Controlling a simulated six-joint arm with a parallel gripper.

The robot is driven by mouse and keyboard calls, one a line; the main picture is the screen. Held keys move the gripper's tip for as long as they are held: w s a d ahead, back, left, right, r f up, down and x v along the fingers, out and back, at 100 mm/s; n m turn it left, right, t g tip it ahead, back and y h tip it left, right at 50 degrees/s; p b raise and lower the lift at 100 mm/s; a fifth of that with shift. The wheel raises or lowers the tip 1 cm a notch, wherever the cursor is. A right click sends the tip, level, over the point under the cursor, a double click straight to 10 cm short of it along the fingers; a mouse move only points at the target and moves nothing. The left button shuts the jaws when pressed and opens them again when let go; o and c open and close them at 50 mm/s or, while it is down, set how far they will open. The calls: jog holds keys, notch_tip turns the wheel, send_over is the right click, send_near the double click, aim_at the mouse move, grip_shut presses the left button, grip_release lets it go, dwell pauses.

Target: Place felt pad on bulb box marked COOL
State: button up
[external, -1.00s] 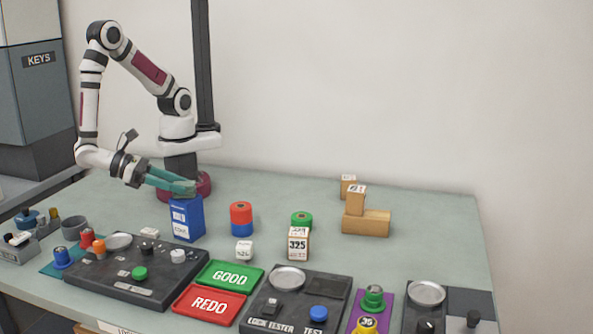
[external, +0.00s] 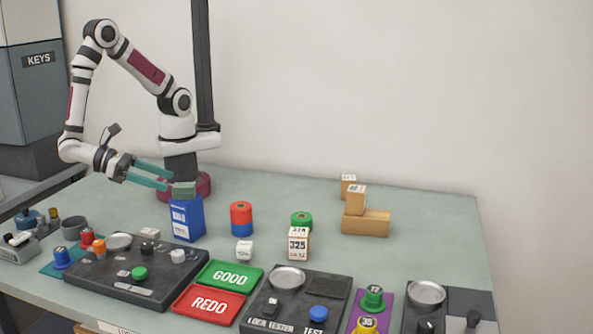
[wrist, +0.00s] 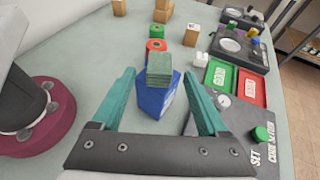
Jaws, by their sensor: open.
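The blue bulb box (external: 187,219) stands upright on the table in the external view. Its white label is too small to read surely. It also shows in the wrist view (wrist: 153,101). The grey-green felt pad (external: 184,189) rests on top of the box; the wrist view shows the pad (wrist: 159,67) lying over the box's top. My gripper (external: 170,181) is open, with its teal fingers just left of the pad. In the wrist view the fingers of my gripper (wrist: 159,74) are spread wide, with nothing held between them.
A red-and-blue cylinder (external: 241,219) stands right of the box. The dark panel with a green button (external: 140,273) lies in front, beside the green GOOD tray (external: 230,275) and red REDO tray (external: 209,304). Wooden blocks (external: 366,222) sit farther right. The back right table is clear.

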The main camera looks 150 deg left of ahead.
jog(key=v, duration=0.8)
jog(key=a+r+n+g+h, duration=0.45)
jog(key=a+n+g, duration=0.3)
jog(key=a, duration=0.55)
jog(key=s+a+r+n+t+h, duration=0.1)
jog(key=s+a+n+t+h, duration=0.1)
jog(key=s+a+n+h, duration=0.4)
jog(key=s+a+n, duration=0.1)
jog(key=s+n, duration=0.1)
jog(key=n, duration=0.1)
jog(key=shift+a, duration=0.35)
